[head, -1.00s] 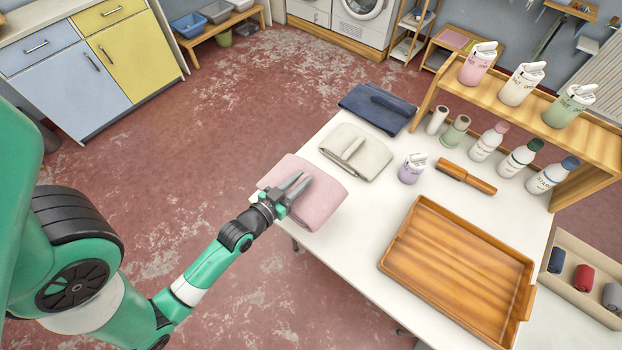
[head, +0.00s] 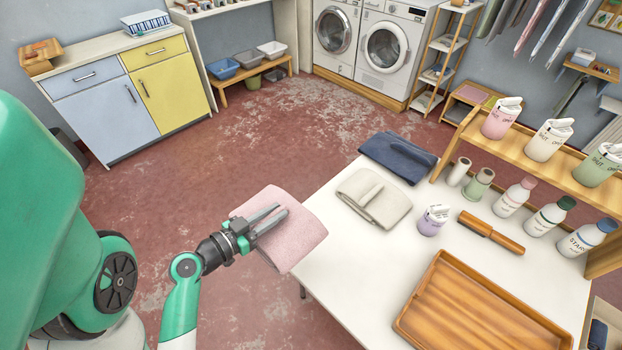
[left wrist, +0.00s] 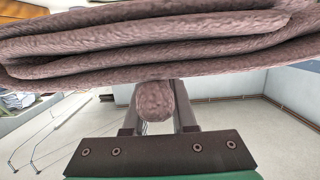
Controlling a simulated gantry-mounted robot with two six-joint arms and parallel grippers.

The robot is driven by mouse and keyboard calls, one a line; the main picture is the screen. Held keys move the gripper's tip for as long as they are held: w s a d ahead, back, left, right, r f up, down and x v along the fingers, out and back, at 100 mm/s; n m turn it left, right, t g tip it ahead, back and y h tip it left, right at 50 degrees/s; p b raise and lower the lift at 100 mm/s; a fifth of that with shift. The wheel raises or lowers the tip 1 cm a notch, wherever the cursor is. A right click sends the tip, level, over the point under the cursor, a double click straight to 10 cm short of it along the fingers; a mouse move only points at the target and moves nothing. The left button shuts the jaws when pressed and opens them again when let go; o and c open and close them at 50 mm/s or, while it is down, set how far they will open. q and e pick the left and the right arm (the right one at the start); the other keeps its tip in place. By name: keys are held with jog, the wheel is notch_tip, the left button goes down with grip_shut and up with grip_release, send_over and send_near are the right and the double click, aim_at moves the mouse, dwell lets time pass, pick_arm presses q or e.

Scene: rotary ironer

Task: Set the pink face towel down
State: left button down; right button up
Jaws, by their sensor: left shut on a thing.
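The folded pink face towel (head: 296,238) is held by my left gripper (head: 268,219), off the left end of the white table in the head view. The left gripper is shut on a pinched part of it. In the left wrist view the towel's folded layers (left wrist: 150,45) fill the top, and a rounded bulge (left wrist: 155,100) of it sits between the fingers of the left gripper (left wrist: 158,118). In the head view the towel overlaps the table's left edge; I cannot tell its height exactly. My right gripper is not in view.
Bottles stand along a wooden shelf (head: 530,165). The table's near left part is bare.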

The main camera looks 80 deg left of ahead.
aim_at(311, 243)
pick_arm(q)
jog(key=w+d+m+h, duration=0.1)
jog(key=w+d+h, duration=0.1)
jog(key=d, duration=0.1)
jog(key=w+d+m+t+h, duration=0.1)
jog(key=w+d+m+h, duration=0.1)
jog(key=w+d, duration=0.1)
jog(key=w+d+m+t+h, duration=0.1)
jog(key=w+d, duration=0.1)
jog(key=d, duration=0.1)
jog(key=shift+w+h, duration=0.15)
jog(key=shift+h, duration=0.25)
jog(key=w+d+f+m+h, duration=0.3)
jog(key=w+d, duration=0.1)
jog(key=d, duration=0.4)
jog(key=w+d+f+m+h, duration=0.2)
jog(key=w+d+f+h, duration=0.1)
jog(key=d, duration=0.5)
jog(key=a+r+n+y+p, duration=0.2)
jog(key=a+r+y+p, duration=0.1)
jog(key=r+p, duration=1.4)
jog(key=p, duration=0.6)
jog(key=shift+w+a+r+n+y, duration=0.2)
jog(key=shift+r+n+y, duration=0.1)
jog(key=shift+n, duration=0.1)
jog(key=shift+f, duration=0.25)
